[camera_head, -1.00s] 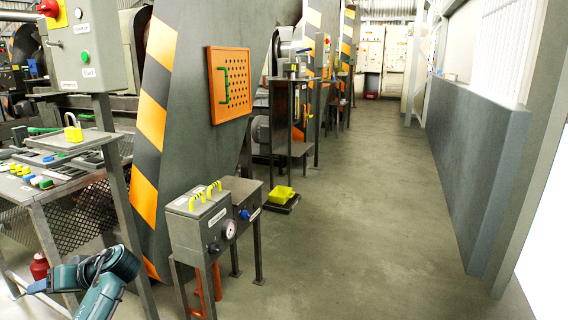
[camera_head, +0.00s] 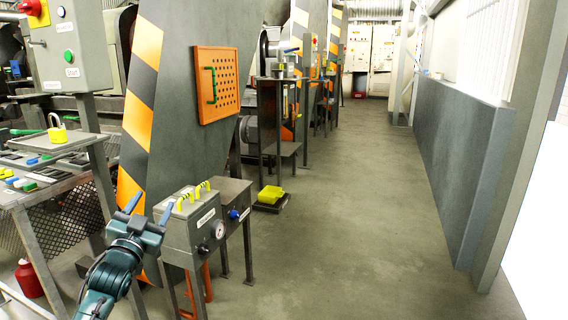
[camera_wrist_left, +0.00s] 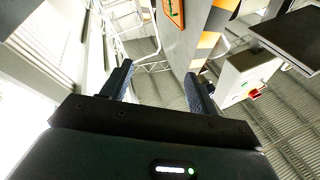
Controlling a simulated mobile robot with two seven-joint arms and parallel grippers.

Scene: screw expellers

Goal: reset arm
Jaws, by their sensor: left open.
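My left gripper (camera_head: 150,208) is in the lower left of the head view, with its two fingers spread and pointing up. It is open and holds nothing. In the head view it overlaps the left side of the grey box with yellow handles (camera_head: 192,222); I cannot tell whether they touch. In the left wrist view the two dark fingers (camera_wrist_left: 158,85) stand apart with nothing between them, and the ceiling shows beyond. My right gripper is not in view.
A control panel (camera_head: 68,45) with a red knob and green button stands at upper left. Below it is a workbench (camera_head: 75,195) with a yellow padlock (camera_head: 57,130). A yellow container (camera_head: 271,194) sits low by the machines. The aisle floor (camera_head: 370,220) is clear.

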